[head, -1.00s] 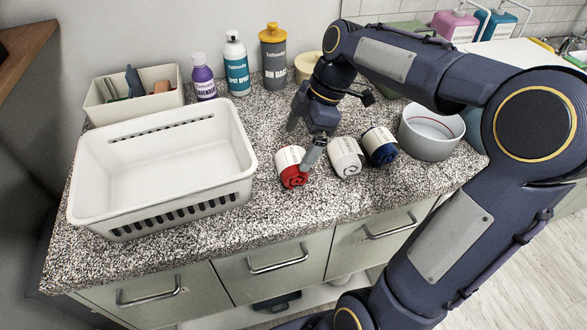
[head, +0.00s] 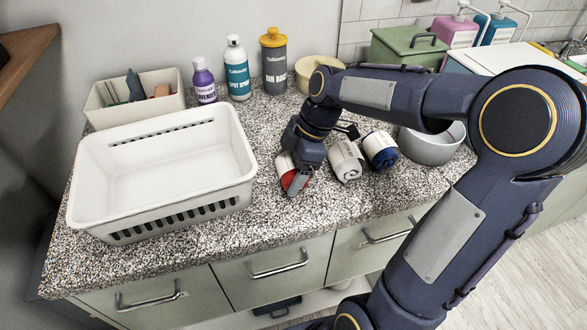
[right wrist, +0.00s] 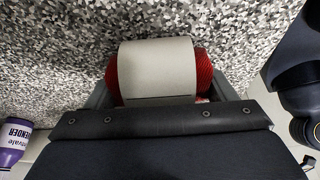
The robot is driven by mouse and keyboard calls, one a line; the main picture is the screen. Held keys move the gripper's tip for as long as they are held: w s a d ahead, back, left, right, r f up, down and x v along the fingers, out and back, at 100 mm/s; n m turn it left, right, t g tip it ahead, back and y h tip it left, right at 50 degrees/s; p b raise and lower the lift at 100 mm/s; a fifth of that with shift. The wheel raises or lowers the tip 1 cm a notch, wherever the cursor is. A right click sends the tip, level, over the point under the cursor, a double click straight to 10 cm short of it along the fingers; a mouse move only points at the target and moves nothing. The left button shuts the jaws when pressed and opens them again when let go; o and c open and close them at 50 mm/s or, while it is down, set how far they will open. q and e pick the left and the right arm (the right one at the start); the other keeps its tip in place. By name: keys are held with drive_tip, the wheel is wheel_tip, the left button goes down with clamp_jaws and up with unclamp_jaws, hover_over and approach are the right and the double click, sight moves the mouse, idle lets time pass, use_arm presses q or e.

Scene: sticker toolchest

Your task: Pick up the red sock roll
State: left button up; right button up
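The red sock roll (head: 285,172), with a pale paper band around it, lies on the speckled counter to the right of the white basket. My right gripper (head: 292,178) is lowered over it and hides much of it in the head view. In the right wrist view the roll (right wrist: 158,72) sits between the two grey fingers (right wrist: 160,95), one near each red end. The fingers look open around it; contact is hard to judge. My left gripper is not in view.
A white sock roll (head: 345,160) and a blue one (head: 380,150) lie close to the right. A white basket (head: 180,208) stands left. Bottles, including a purple one (head: 204,82), stand behind. The front counter strip is clear.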

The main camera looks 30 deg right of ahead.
drive_tip(key=c, duration=0.4)
drive_tip(key=shift+o, duration=0.2)
drive_tip(key=shift+r, duration=0.1)
drive_tip(key=shift+r, duration=0.65)
drive_tip(key=s+d+r, duration=1)
drive_tip(key=r, duration=0.1)
drive_tip(key=shift+r, duration=0.3)
